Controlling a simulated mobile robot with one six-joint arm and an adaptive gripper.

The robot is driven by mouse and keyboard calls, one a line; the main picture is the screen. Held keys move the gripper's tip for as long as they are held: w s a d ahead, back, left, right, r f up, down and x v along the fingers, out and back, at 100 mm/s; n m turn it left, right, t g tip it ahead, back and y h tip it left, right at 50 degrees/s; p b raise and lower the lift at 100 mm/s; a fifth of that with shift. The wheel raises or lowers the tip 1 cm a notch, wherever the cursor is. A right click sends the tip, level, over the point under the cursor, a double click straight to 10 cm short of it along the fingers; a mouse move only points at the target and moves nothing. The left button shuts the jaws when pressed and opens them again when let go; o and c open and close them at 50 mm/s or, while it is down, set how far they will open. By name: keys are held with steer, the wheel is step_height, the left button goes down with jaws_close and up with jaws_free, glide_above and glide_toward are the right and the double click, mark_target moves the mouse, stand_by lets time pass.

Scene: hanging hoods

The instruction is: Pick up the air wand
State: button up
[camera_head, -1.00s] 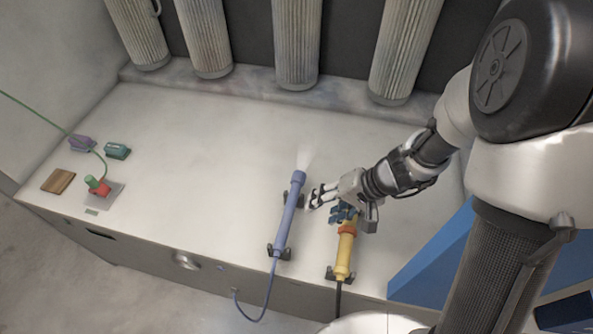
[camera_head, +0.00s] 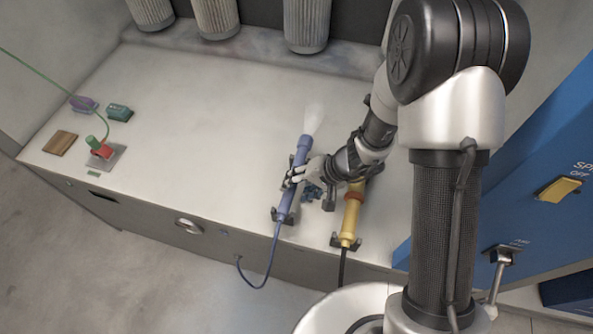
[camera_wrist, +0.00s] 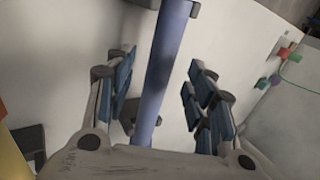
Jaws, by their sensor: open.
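The air wand is a long blue-violet tube (camera_head: 286,205) lying in dark cradles on the pale bench, with a pale plume at its far end and a blue hose at its near end. In the wrist view the wand (camera_wrist: 162,70) runs between my two fingers. My gripper (camera_head: 293,176) is open at the wand's middle, with a finger on each side and visible gaps between the pads and the tube. It also shows in the wrist view (camera_wrist: 162,75). I cannot tell how deep the wand sits between the fingers.
A yellow tool (camera_head: 351,215) lies in its own cradle just right of the wand, under my forearm. A red and green fitting (camera_head: 101,149), a wooden block (camera_head: 60,143) and small boxes sit at the far left. The middle of the bench (camera_head: 200,110) is clear.

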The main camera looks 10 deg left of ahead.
mark_target(292, 189)
steer(key=x, duration=0.3)
steer(key=shift+a+f, duration=0.1)
steer(key=shift+c, duration=0.3)
jaws_close()
